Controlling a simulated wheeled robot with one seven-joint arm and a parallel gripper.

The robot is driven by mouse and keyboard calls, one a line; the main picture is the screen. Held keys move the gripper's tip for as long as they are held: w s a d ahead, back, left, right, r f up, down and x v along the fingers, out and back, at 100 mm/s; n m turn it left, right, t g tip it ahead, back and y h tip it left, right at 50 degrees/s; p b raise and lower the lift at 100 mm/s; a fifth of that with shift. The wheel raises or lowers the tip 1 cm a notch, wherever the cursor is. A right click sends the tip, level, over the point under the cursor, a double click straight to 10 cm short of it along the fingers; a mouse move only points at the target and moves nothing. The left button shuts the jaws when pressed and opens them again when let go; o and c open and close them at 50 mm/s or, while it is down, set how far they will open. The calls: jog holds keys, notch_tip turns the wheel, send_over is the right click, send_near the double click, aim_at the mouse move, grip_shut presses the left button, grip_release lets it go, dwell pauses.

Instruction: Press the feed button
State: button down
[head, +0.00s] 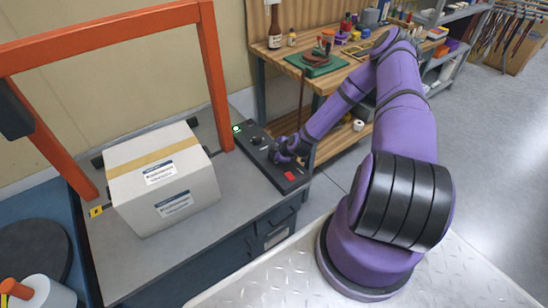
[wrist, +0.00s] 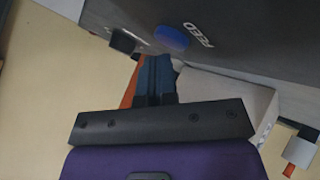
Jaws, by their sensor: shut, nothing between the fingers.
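The feed button is a blue button (wrist: 171,38) beside the white word FEED on the dark control panel (wrist: 245,45) in the wrist view. In the head view the black panel (head: 262,160) lies along the right side of the grey bench; the blue button is not seen there, and my gripper covers part of the panel. My gripper (head: 281,157) is low over the panel's middle. In the wrist view its fingers (wrist: 155,60) are together and empty, with the tips right beside the blue button. I cannot tell whether they touch it.
The panel also has a green lit button (head: 237,129), a red button (head: 290,176) and a black knob (wrist: 122,40). A taped white carton (head: 165,185) sits on the bench under an orange frame (head: 216,75). A wooden workbench (head: 335,78) with tools stands behind.

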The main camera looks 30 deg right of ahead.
jog(key=shift+f, duration=0.4)
dwell(0.6)
jog(key=shift+r, duration=3.35)
